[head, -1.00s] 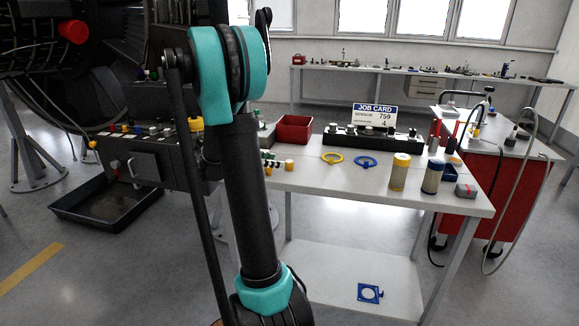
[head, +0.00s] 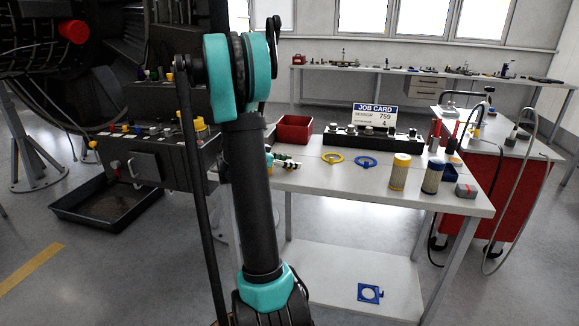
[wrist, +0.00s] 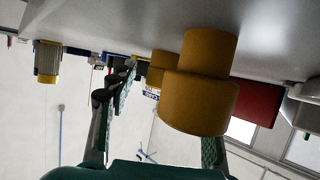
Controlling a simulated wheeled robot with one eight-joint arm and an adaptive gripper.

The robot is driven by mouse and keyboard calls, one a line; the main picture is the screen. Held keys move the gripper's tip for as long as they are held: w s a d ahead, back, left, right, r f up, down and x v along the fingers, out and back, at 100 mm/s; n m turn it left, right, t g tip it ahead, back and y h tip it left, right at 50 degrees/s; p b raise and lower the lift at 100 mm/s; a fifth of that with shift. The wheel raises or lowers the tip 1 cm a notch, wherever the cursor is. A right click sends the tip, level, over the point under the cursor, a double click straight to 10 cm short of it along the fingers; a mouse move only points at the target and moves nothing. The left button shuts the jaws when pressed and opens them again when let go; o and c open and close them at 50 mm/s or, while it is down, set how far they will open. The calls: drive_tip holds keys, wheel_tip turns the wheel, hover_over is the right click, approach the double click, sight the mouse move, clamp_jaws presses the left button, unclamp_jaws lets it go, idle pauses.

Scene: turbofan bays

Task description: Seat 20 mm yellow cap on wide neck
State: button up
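In the wrist view, which is upside down, a stepped yellow cap-like piece (wrist: 200,103) looms close, with a narrower yellow part (wrist: 210,50) toward the tabletop. I cannot tell whether these are one piece or two. A smaller yellow piece (wrist: 160,65) shows behind. My gripper (wrist: 168,100) has its fingers apart. The left finger is clear of the large yellow piece; the right fingertip is hidden behind it. In the head view my arm hides most of the gripper, near small yellow and white pieces (head: 286,163) on the table. The wide neck cannot be made out.
The white table (head: 335,183) holds a red bin (head: 293,129), yellow ring (head: 332,157), blue ring (head: 366,161), and two canisters, tan (head: 400,171) and dark blue (head: 432,176). A black rack (head: 345,138) stands behind. A dark panel box (head: 150,160) is left.

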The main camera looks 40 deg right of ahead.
drive_tip(key=c, duration=0.8)
drive_tip(key=shift+o, duration=0.2)
drive_tip(key=shift+r, duration=0.15)
